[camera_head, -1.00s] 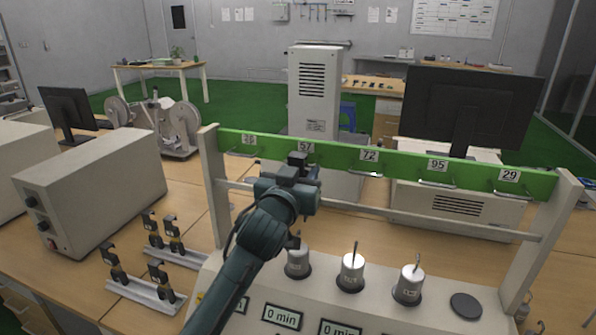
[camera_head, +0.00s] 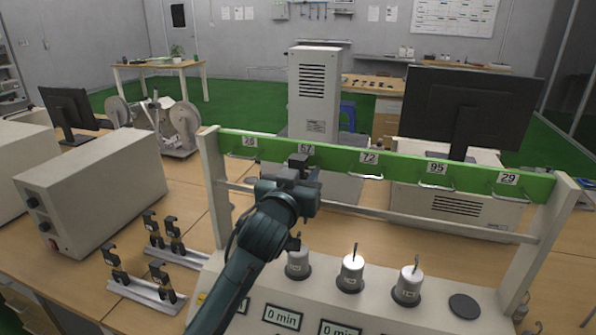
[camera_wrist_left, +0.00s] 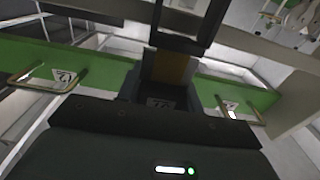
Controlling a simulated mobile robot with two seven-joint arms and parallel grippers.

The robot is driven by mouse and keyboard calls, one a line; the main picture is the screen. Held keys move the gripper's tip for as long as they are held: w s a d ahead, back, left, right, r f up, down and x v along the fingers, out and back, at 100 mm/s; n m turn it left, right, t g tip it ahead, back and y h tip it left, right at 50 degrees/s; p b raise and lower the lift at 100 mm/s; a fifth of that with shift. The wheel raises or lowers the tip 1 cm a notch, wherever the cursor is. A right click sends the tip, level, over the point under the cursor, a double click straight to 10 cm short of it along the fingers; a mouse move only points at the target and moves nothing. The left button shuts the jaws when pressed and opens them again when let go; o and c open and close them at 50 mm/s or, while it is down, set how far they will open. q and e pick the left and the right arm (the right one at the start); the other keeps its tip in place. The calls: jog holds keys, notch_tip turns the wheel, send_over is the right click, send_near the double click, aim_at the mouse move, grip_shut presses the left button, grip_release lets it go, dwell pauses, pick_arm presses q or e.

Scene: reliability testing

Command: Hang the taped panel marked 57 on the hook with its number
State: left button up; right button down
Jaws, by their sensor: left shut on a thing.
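A green rail (camera_head: 400,169) carries a row of wire hooks under number labels. The label 57 (camera_head: 305,150) is second from the left. My left gripper (camera_head: 299,163) is right in front of this label and covers the hook below it. In the wrist view the gripper (camera_wrist_left: 172,75) is shut on the taped panel, whose tan strip (camera_wrist_left: 171,68) shows between the fingers. The panel's number cannot be read. A label (camera_wrist_left: 160,102) shows upside down close to the fingers. I cannot tell whether the panel touches the hook. My right gripper is not in view.
Several hooked metal weights (camera_head: 351,272) stand on the rig base below the rail. The rig's left post (camera_head: 214,185) is close to my arm. Low racks (camera_head: 146,290) with black clips stand at left, near a grey box (camera_head: 95,190). A monitor (camera_head: 465,110) stands behind the rail.

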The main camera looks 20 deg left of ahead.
pick_arm(q)
jog(key=shift+w+f, duration=0.15)
jog(key=shift+f, duration=0.15)
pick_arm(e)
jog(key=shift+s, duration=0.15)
pick_arm(q)
jog(key=shift+f, duration=0.1)
jog(key=shift+s+d+f+g+p, duration=0.2)
jog(key=shift+f+g+p, duration=0.15)
jog(key=shift+f, duration=0.2)
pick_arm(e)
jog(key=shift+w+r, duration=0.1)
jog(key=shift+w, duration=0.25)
pick_arm(q)
jog(key=shift+c, duration=0.4)
jog(key=shift+s+f, duration=0.1)
jog(key=shift+s, duration=0.3)
grip_shut()
jog(key=shift+s+a+p, duration=0.15)
jog(key=shift+s+p, duration=0.3)
jog(key=shift+s, duration=0.4)
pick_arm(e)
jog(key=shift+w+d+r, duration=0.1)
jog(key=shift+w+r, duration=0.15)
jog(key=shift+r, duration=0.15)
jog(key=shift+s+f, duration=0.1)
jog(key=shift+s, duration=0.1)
pick_arm(q)
jog(key=shift+r, duration=0.25)
